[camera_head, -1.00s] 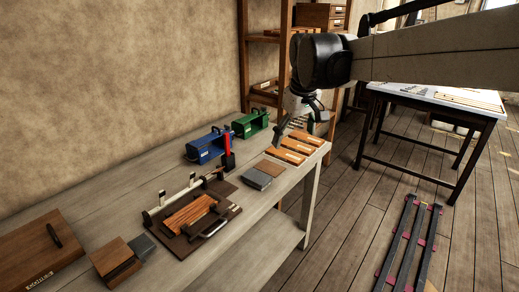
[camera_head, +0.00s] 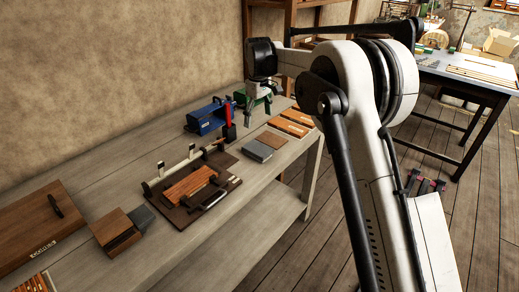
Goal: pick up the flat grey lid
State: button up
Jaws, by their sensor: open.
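Two flat grey pieces lie on the workbench, and I cannot tell for certain which is the lid. One grey slab (camera_head: 257,150) lies beside a brown slab (camera_head: 272,139), right of the press fixture. A darker grey piece (camera_head: 142,217) lies next to a brown wooden block (camera_head: 116,232), left of the fixture. My gripper (camera_head: 254,107) points down, open and apparently empty, in front of the green box (camera_head: 262,99). In the picture it is above and slightly left of the right-hand grey slab, apart from it. My arm covers the right of the view.
A dark fixture board (camera_head: 222,194) with a handle and a red-handled lever (camera_head: 227,117) stands mid-bench. A blue box (camera_head: 208,117) stands behind. Wooden strips (camera_head: 291,127) lie at the right end. The front bench strip is clear.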

send_over(258, 148)
jog(key=f, duration=0.9)
jog(key=shift+s, duration=0.2)
jog(key=shift+w+f, duration=0.15)
jog(key=shift+f, duration=1.15)
jog(key=shift+w+f, duration=0.15)
jog(key=shift+f, duration=1.15)
jog(key=c, duration=1.3)
